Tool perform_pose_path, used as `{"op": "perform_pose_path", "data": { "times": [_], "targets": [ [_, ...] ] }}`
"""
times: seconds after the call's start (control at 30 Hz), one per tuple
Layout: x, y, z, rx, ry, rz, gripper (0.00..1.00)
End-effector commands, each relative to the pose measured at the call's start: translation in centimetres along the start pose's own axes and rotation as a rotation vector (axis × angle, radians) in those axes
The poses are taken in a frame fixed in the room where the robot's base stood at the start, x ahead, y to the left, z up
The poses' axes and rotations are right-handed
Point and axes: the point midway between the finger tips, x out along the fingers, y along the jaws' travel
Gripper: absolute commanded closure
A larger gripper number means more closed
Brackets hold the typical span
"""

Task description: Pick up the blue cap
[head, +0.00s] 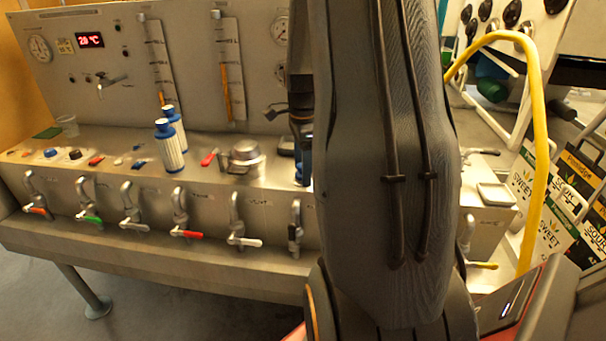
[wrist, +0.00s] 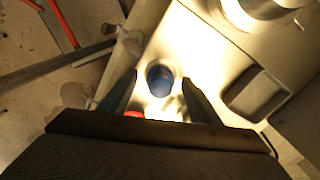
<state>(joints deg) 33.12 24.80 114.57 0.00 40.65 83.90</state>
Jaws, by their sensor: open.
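In the wrist view a round blue cap (wrist: 160,78) lies on the bright steel bench top. My gripper (wrist: 160,82) is open, with one dark finger on each side of the cap and a gap on both sides. Whether the fingertips are level with the cap or above it I cannot tell. In the head view my gripper (head: 302,170) is low over the bench, right of the metal pot, partly hidden by my arm. I cannot make out this cap there.
A metal pot (head: 245,160) stands left of my gripper. A shallow tray (wrist: 258,92) lies right of the cap, and a red item (wrist: 133,114) shows by the left finger. Two blue-and-white bottles (head: 170,148) stand farther left. Taps (head: 236,220) line the bench front.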

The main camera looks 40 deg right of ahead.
Motion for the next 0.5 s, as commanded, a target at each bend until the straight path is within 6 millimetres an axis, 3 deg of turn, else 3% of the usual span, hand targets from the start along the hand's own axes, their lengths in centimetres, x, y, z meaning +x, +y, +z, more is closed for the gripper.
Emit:
{"op": "perform_pose_path", "data": {
  "times": [0.03, 0.3, 0.5],
  "targets": [
    [-0.01, -0.01, 0.01, 0.0, 0.0, 0.0, 0.43],
    [-0.03, -0.01, 0.01, 0.0, 0.0, 0.0, 0.89],
    [-0.05, -0.01, 0.01, 0.0, 0.0, 0.0, 0.9]
  ]
}}
